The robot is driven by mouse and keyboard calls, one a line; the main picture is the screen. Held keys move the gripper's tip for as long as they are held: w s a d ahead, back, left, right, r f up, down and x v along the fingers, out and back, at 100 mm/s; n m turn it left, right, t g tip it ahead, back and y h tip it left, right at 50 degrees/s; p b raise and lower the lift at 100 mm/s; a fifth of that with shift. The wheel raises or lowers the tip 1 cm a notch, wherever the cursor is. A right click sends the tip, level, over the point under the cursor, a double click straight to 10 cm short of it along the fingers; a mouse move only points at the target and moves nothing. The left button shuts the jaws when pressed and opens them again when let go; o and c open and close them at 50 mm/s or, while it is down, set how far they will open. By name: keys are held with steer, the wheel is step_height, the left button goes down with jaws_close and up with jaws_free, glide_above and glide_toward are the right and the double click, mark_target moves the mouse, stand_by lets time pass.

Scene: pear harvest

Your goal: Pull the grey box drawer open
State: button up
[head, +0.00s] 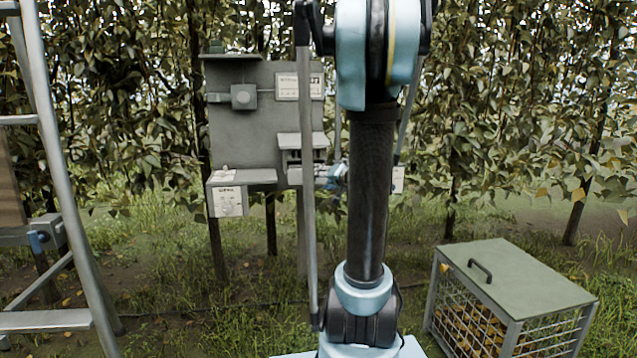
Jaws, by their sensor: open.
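A grey box unit (240,125) is mounted on posts in front of the foliage, left of centre. A small hooded box (301,158) juts from its lower right, and a low compartment with a pale label (229,201) hangs at its lower left. I cannot tell which part is the drawer or whether it is open. A small dark and blue part shows beside my arm at the unit's right; I cannot tell what it is. My upright arm hides the area behind it.
A metal ladder (62,160) stands at the left, near a grey fixture with a blue fitting (37,239). A lidded wire crate (517,285) with orange-brown contents stands on the right. A dark cable crosses the grass. Open grass lies between the unit and the crate.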

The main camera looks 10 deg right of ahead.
steer(key=shift+v, duration=1.9)
steer(key=shift+s, duration=0.1)
steer(key=s+a+f+n+g, duration=0.25)
steer(key=s+a+f, duration=0.2)
steer(key=s, duration=0.25)
steer(key=s+a+f+n+g, duration=0.1)
steer(key=s+a+f+g, duration=0.35)
steer(key=s, duration=0.25)
steer(key=s+d+f+g+h, duration=0.1)
steer(key=s+f, duration=0.2)
steer(key=s, duration=0.3)
steer(key=s+d+f+n+g+h, duration=0.1)
steer(key=s+d+f+g+h, duration=0.1)
steer(key=s, duration=0.4)
steer(key=s+d+f+n+g+h, duration=0.1)
steer(key=s+f+h, duration=0.1)
steer(key=s+f, duration=0.2)
steer(key=s, duration=0.3)
steer(key=shift+d+f+g, duration=0.15)
steer(key=shift+d+g, duration=0.15)
steer(key=shift+g, duration=0.1)
steer(key=shift+s, duration=0.1)
steer(key=shift+w+f, duration=0.2)
steer(key=shift+w, duration=0.25)
